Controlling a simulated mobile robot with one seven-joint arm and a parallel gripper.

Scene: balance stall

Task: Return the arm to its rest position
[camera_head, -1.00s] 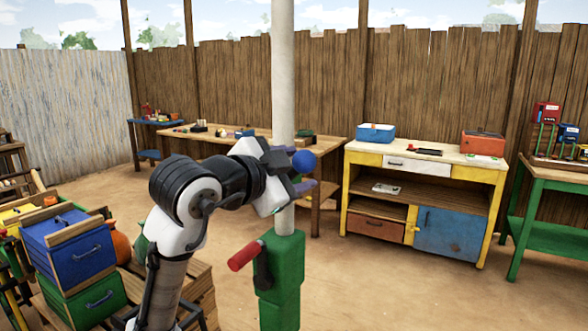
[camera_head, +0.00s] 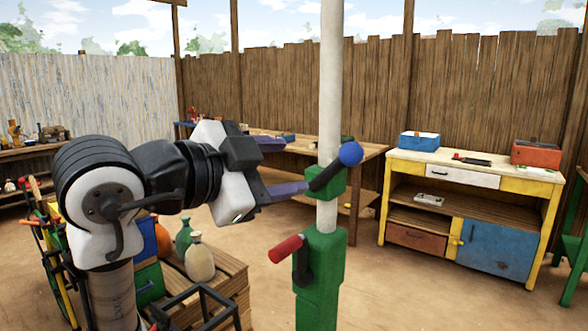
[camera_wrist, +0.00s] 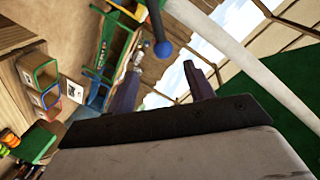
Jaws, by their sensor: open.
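My arm is raised and bent at the left of the head view, reaching right. My gripper (camera_head: 292,180) is open with nothing between its purple fingers. It points at a white post, close to a black lever with a blue ball (camera_head: 350,154) on a green collar (camera_head: 327,184). I cannot tell whether a finger touches the lever. In the wrist view the open fingers (camera_wrist: 162,84) show, with the blue ball (camera_wrist: 163,49) beyond them.
The white post (camera_head: 331,80) rises from a green base (camera_head: 320,275) with a red handle (camera_head: 286,248). A wooden crate (camera_head: 235,285) and bottles (camera_head: 199,260) stand beside my arm. A yellow and blue workbench (camera_head: 465,215) stands right. Sandy floor lies between.

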